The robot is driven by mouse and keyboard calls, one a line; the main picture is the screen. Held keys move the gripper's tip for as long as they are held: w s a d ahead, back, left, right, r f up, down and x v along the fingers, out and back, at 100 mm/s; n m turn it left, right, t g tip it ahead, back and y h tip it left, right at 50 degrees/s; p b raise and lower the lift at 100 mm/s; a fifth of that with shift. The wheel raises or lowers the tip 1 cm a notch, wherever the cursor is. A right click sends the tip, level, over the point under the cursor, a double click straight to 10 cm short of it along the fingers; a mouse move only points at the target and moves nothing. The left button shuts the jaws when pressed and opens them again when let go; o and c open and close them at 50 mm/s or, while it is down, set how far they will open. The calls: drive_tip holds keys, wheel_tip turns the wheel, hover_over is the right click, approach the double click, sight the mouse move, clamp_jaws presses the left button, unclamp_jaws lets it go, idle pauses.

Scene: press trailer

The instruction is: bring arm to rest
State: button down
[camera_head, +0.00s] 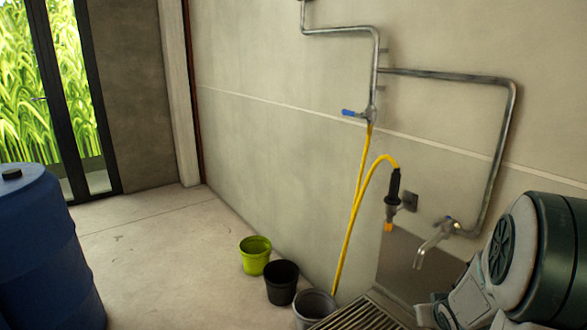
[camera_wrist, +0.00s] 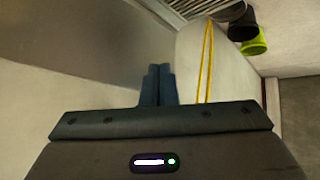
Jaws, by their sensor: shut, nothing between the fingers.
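My gripper (camera_wrist: 158,85) shows in the wrist view, its two blue-grey fingers side by side and shut with nothing between them. It points toward a plain grey surface and touches nothing that I can see. In the head view my arm (camera_head: 540,250) is folded at the lower right, in front of the wall. The gripper's fingers are not visible in the head view.
A tap (camera_head: 432,242) and a yellow hose (camera_head: 352,215) with a black nozzle (camera_head: 393,188) are close to my arm. A metal grate (camera_head: 350,316) lies below. Green (camera_head: 255,256), black (camera_head: 281,282) and grey (camera_head: 314,306) buckets line the wall. A blue barrel (camera_head: 45,250) stands left; floor between is clear.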

drive_tip(key=s+a+r+g+p, duration=0.1)
drive_tip(key=s+a+r+p, duration=0.3)
drive_tip(key=r, duration=0.4)
drive_tip(key=s+a+r+g+p, duration=0.2)
drive_tip(key=s+a+r+p, duration=0.15)
drive_tip(key=r, duration=0.45)
drive_tip(key=s+a+r+g+y+p, duration=0.2)
drive_tip(key=s+a+r+p, duration=0.3)
drive_tip(key=s+a+r, duration=0.4)
drive_tip(key=s+a, duration=0.2)
drive_tip(key=s, duration=0.1)
drive_tip(key=shift+r+p, duration=0.4)
drive_tip(key=shift+s, duration=0.1)
